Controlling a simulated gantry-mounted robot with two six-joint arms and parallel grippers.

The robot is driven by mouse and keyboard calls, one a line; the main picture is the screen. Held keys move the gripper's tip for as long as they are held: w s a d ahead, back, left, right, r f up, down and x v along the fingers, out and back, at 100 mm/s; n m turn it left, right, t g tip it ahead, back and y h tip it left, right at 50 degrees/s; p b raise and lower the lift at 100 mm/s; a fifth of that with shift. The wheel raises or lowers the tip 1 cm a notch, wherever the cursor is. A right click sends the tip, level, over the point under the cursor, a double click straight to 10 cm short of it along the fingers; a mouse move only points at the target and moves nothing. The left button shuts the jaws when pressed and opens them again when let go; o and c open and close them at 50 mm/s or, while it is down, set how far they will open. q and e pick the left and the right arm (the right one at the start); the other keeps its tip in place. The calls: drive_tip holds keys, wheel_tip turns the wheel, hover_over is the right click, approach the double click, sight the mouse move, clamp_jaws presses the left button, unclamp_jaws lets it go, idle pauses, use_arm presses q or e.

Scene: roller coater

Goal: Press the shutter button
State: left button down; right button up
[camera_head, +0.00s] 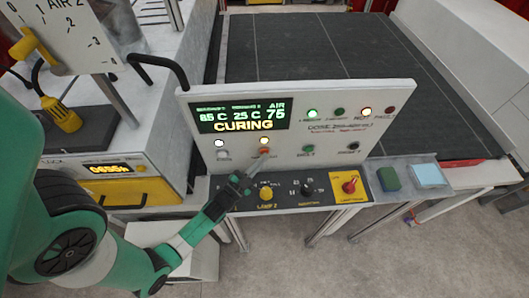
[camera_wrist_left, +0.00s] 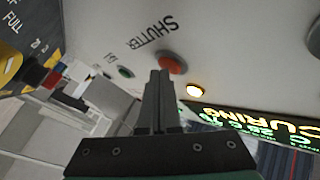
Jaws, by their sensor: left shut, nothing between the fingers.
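The shutter button is a round red button (camera_wrist_left: 174,62) on the white control panel, with the printed word SHUTTER beside it in the left wrist view. In the head view the red button (camera_head: 265,151) sits below a lit lamp, under the display. My left gripper (camera_wrist_left: 160,74) is shut and empty, its fingertips right at the button and overlapping its edge in the wrist view. In the head view the left gripper (camera_head: 262,160) reaches up to it from the lower left. I cannot tell whether the tips touch it. My right gripper is not in view.
A lit lamp (camera_wrist_left: 196,91) and a green button (camera_wrist_left: 126,72) flank the red one. The display (camera_head: 240,117) reads CURING. Below is a ledge with a yellow knob (camera_head: 266,194), a black knob (camera_head: 307,189) and a red switch (camera_head: 349,186). A dark bed (camera_head: 310,50) lies behind the panel.

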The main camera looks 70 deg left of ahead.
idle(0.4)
use_arm(q)
drive_tip(key=shift+s+d+b, duration=0.2)
drive_tip(key=shift+d+b, duration=0.15)
drive_tip(key=shift+d, duration=0.4)
drive_tip(key=d, duration=0.2)
drive_tip(key=s+d, duration=0.1)
drive_tip(key=d, duration=0.1)
drive_tip(key=shift+s+d, duration=0.15)
drive_tip(key=shift+d, duration=0.25)
idle(0.5)
